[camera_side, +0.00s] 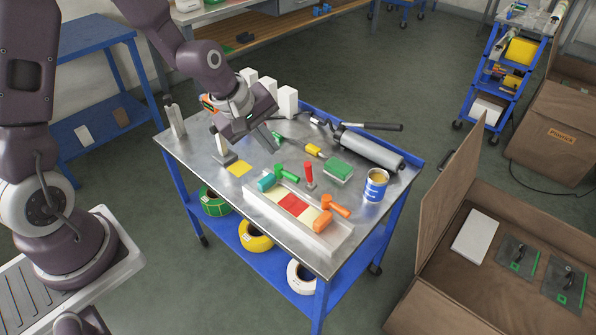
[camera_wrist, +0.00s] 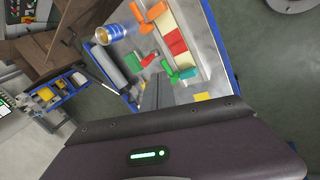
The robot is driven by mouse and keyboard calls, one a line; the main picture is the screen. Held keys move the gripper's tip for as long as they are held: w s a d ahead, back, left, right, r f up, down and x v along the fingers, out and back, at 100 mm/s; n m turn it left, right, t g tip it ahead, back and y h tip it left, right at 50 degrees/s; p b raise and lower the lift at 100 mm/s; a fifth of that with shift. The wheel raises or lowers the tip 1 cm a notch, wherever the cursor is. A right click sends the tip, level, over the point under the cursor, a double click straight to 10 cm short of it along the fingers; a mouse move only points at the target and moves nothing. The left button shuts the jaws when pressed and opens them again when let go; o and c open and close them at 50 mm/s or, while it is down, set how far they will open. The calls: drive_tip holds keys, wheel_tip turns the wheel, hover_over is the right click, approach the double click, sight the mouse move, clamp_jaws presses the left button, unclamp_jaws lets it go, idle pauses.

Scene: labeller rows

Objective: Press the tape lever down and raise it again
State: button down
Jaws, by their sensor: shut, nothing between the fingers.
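My gripper (camera_side: 268,147) is over the metal cart top, left of its middle. Its fingers are together with nothing held, and they also show in the wrist view (camera_wrist: 157,92). An upright red-handled lever (camera_side: 309,174) stands on a small base behind the tray, apart from my fingers; its red handle shows in the wrist view (camera_wrist: 149,59). A white-handled lever (camera_side: 217,143) stands upright left of my gripper, by a yellow pad (camera_side: 239,168). I cannot tell which is the tape lever. A metal tray (camera_side: 327,241) holds yellow, red and cream strips.
Green (camera_side: 286,173), teal (camera_side: 266,183) and orange (camera_side: 336,208) hand tools lie around the tray. A green block (camera_side: 338,169), blue can (camera_side: 376,185) and grey roller (camera_side: 372,149) are to the right. White blocks (camera_side: 288,100) stand behind my gripper. Tape rolls (camera_side: 255,236) lie on the lower shelf.

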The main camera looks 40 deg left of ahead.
sight(309, 176)
drive_tip(key=x, duration=0.4)
drive_tip(key=s+x, duration=0.1)
drive_tip(key=x, duration=0.4)
drive_tip(key=s+f+x, duration=0.1)
drive_tip(key=x, duration=0.4)
drive_tip(key=shift+s+a+f, duration=0.15)
drive_tip(key=shift+a+f, duration=0.05)
drive_tip(key=shift+f, duration=0.1)
drive_tip(key=shift+w+d+r, duration=0.1)
drive_tip(key=shift+w+r, duration=0.05)
drive_tip(key=shift+w, duration=0.5)
drive_tip(key=shift+w+d+r, duration=0.15)
drive_tip(key=shift+w+r, duration=0.05)
drive_tip(key=shift+w, duration=0.45)
drive_tip(key=shift+w+d+r, duration=0.1)
drive_tip(key=shift+w+r, duration=0.05)
drive_tip(key=shift+w, duration=0.5)
drive_tip(key=shift+w+d+r, duration=0.1)
drive_tip(key=shift+w+r, duration=0.1)
drive_tip(key=shift+w, duration=0.3)
drive_tip(key=shift+w+r, duration=0.15)
drive_tip(key=shift+w, duration=0.4)
